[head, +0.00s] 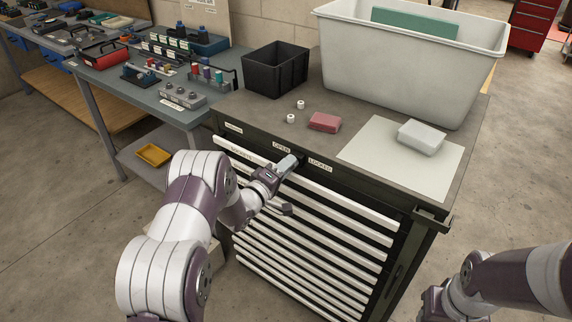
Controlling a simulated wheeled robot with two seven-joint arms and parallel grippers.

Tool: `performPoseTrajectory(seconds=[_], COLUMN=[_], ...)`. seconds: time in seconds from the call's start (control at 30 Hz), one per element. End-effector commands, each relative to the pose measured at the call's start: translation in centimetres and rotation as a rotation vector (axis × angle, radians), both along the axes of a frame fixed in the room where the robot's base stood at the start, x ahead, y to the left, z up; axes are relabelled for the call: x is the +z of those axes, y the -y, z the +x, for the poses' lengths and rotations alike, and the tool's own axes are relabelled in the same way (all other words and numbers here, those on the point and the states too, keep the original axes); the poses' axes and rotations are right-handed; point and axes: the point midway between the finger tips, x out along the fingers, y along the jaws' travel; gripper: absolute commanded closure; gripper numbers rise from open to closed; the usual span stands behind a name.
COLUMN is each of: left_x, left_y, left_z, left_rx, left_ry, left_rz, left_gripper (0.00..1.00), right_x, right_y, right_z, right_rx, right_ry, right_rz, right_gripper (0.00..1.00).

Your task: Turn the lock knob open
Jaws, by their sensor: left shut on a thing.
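The lock knob is on the upper front of the dark drawer cabinet (225,122), between the label reading OPEN (282,146) and the label reading LOCKED (320,165). My left gripper (286,166) reaches to this spot and is shut on the knob, which is mostly hidden by the fingers. Which way the knob points cannot be told. My right arm shows at the lower right, its gripper (432,303) partly cut off by the frame's lower edge and its fingers not clear.
On the cabinet top stand a black bin (275,72), a large grey tub (400,65), a red block (324,122) and a pale block (420,138) on a white sheet (372,150). White drawer fronts (320,228) lie below the knob. A workbench (190,113) stands to the left.

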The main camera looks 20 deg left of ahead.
Motion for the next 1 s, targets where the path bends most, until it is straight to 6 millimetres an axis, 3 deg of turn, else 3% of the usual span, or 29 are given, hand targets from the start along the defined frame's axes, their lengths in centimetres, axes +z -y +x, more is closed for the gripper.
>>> performPoseTrajectory(seconds=[0.4,0.97,1.0], left_x=[-0.21,-0.29,-0.29], left_y=[0.01,0.01,0.01], left_z=[-0.04,-0.06,-0.06], left_rx=[0.0,0.0,0.0], left_ry=[-0.067,-0.078,-0.078], left_rz=[-0.175,-0.203,-0.203], left_gripper=[1.0,1.0,0.64], right_x=[0.65,0.69,0.69], right_y=[0.0,0.0,0.0], right_z=[0.0,0.0,0.0], right_rx=[0.0,0.0,0.0], right_ry=[0.0,0.0,0.0], right_rz=[0.0,0.0,0.0], right_gripper=[0.57,0.57,0.57])
